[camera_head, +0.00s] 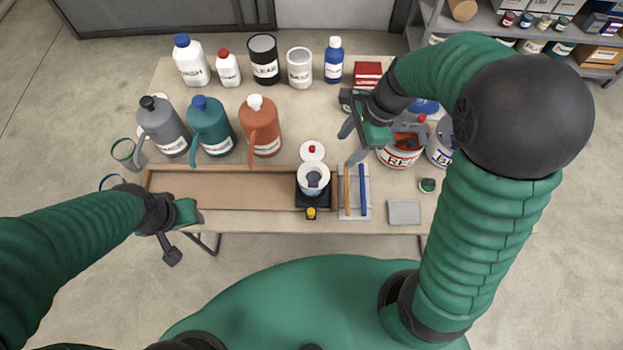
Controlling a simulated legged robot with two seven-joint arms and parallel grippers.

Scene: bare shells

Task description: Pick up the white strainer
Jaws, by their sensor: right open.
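No thing is plainly a white strainer. The closest match is a white round cup-like piece (313,180) with a grey shape inside, on a black base (313,198) near the table's front middle. Just behind it lies a white disc with a red knob (312,152). My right gripper (352,142) is open and empty, right of and behind the white piece, with its fingers apart and pointing left and down. My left gripper (180,234) is at the table's front left edge, far from the white piece; its finger opening is unclear.
A shallow wooden tray (215,205) lies left of the white piece. Jugs, bottles and cans (263,60) stand behind. Right are a board with orange and blue sticks (354,212), a grey pad (404,212) and a red-labelled bucket (402,157) near my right arm.

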